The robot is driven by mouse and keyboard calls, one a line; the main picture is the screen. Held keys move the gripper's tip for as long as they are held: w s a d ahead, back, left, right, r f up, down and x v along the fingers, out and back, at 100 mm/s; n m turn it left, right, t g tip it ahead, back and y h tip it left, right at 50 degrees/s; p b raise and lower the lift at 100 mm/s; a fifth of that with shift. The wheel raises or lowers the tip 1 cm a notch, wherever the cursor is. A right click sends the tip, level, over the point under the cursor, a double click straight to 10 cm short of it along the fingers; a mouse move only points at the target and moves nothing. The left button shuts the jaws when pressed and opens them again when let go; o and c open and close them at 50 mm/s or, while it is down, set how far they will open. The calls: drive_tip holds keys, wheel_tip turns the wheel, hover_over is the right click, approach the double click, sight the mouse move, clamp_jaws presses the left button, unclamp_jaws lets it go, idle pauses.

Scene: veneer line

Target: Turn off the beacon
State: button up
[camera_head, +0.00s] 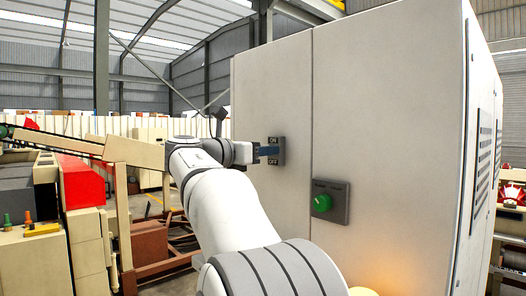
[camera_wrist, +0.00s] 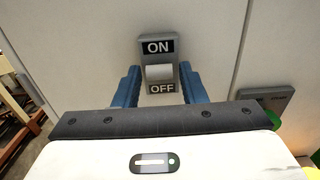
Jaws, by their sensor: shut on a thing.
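A grey switch plate (camera_head: 277,152) with ON and OFF labels is on the pale cabinet front. In the wrist view, the switch (camera_wrist: 158,72) has a white lever between ON above and OFF below. My gripper (camera_head: 268,151) is at this switch. Its blue fingers (camera_wrist: 158,85) stand on either side of the lever, shut on the switch. A glowing orange-yellow dome (camera_head: 362,291), which looks like the beacon and is lit, shows at the bottom edge of the head view. The rest of it is cut off.
A green round knob (camera_head: 322,203) on a grey plate sits on the cabinet (camera_head: 385,120), right of the switch. The cabinet's side has vents. Machinery with a red panel (camera_head: 80,182) stands at the left.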

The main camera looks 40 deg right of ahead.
drive_tip(key=h+b, duration=0.2)
drive_tip(key=b, duration=0.1)
drive_tip(key=f+h+b, duration=0.1)
drive_tip(key=h+b, duration=0.1)
drive_tip(key=b, duration=0.2)
drive_tip(key=shift+f, duration=0.3)
drive_tip(key=shift+r, duration=0.1)
drive_tip(key=o, duration=0.9)
drive_tip(key=shift+b+v, duration=1.2)
drive_tip(key=shift+v, duration=2.65)
drive_tip(key=shift+c, duration=0.2)
